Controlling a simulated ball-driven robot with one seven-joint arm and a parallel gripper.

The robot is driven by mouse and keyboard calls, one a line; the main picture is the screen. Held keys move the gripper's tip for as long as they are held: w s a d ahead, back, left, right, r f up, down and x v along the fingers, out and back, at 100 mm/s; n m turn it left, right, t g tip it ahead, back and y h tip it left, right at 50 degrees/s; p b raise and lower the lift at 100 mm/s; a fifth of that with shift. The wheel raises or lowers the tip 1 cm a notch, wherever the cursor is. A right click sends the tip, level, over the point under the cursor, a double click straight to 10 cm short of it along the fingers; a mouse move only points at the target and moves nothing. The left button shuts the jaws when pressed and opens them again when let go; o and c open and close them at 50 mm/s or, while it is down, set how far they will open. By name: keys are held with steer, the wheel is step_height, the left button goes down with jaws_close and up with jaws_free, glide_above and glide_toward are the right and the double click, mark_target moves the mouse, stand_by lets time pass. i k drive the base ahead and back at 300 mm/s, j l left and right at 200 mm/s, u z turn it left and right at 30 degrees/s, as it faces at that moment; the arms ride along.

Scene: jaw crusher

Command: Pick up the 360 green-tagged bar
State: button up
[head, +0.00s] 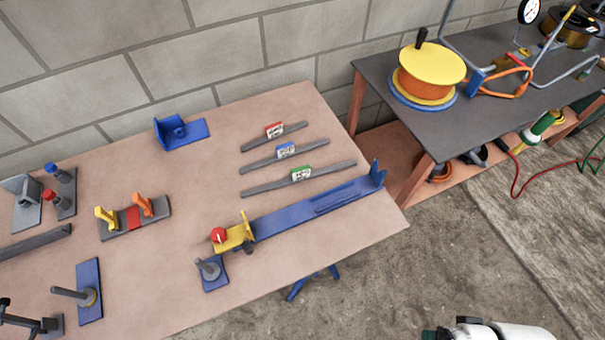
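Three thin grey bars lie side by side on the right half of the wooden table (150,285). The green-tagged bar (330,170) is the nearest and longest of them. Its green and white tag (301,173) sits near its middle; the print is too small to read surely. The blue-tagged bar (257,163) lies just behind it, and the red-tagged bar (293,129) lies farthest back. No bar is held. A white and dark part of my arm shows at the bottom edge, right of centre. My gripper's fingers do not show.
A long blue fixture (315,205) with a yellow end clamp (236,238) lies in front of the bars. A blue bracket (181,133) stands behind left. Several clamps and posts fill the table's left. A dark bench (400,112) with a yellow-orange reel (431,70) stands right.

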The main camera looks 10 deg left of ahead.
mark_target(300, 174)
steer(key=i+j+u, duration=0.1)
steer(key=j+u, duration=0.15)
steer(key=j, duration=0.15)
steer(key=i+j+u, duration=0.2)
steer(key=j, duration=0.15)
steer(key=i+j+u, duration=0.1)
steer(key=j+u, duration=0.15)
steer(key=j, duration=0.15)
steer(key=i+j+u, duration=0.2)
steer(key=j, duration=0.1)
